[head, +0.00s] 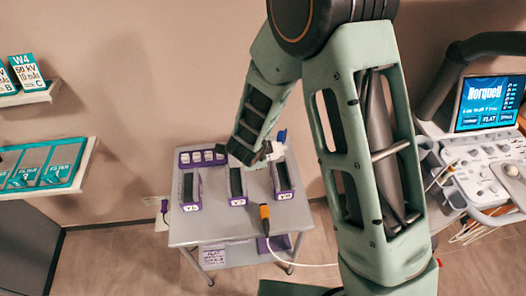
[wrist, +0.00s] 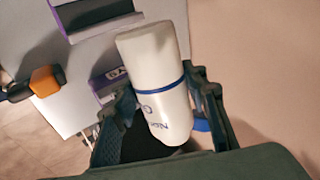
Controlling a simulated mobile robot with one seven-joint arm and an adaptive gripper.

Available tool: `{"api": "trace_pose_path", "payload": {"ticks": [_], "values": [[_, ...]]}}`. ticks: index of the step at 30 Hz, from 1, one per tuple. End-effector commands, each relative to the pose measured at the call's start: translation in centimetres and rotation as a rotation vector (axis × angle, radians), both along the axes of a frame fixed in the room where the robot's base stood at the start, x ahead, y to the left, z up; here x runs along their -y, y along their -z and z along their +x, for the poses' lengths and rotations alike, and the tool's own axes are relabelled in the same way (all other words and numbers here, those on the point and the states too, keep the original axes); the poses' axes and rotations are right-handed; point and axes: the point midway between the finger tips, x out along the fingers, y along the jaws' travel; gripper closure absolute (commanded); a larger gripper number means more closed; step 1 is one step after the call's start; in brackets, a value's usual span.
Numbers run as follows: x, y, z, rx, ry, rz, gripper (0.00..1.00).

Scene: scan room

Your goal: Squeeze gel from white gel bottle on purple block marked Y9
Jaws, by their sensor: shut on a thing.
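My gripper (head: 262,153) is above the back part of the grey table, close to the middle and right blocks. In the wrist view my gripper (wrist: 165,105) is shut on the white gel bottle (wrist: 155,60), which has a blue band and dark lettering. The bottle (head: 277,151) shows only partly in the head view. Three purple blocks with dark tops stand in a row: left (head: 191,190), middle (head: 236,187) and right (head: 283,180). Their front labels are too small to read surely. In the wrist view a labelled purple block (wrist: 104,88) is partly hidden behind the bottle and finger.
The grey table (head: 215,223) also bears a purple rack (head: 187,160) with white items at the back left. An orange-ended probe (head: 264,213) with a cable is at the front edge. An ultrasound console (head: 485,165) stands right; wall shelves (head: 60,185) hang left.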

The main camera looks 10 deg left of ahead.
Motion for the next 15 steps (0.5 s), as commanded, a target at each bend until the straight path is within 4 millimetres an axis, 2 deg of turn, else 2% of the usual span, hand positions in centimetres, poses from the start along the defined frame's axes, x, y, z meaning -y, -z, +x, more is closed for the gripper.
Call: {"api": "trace_pose_path", "payload": {"ticks": [6, 15], "values": [[-0.56, 0.19, -0.10, -0.032, 0.004, 0.114, 0.69], [-0.37, 0.27, 0.01, -0.063, 0.004, 0.227, 0.69]]}}
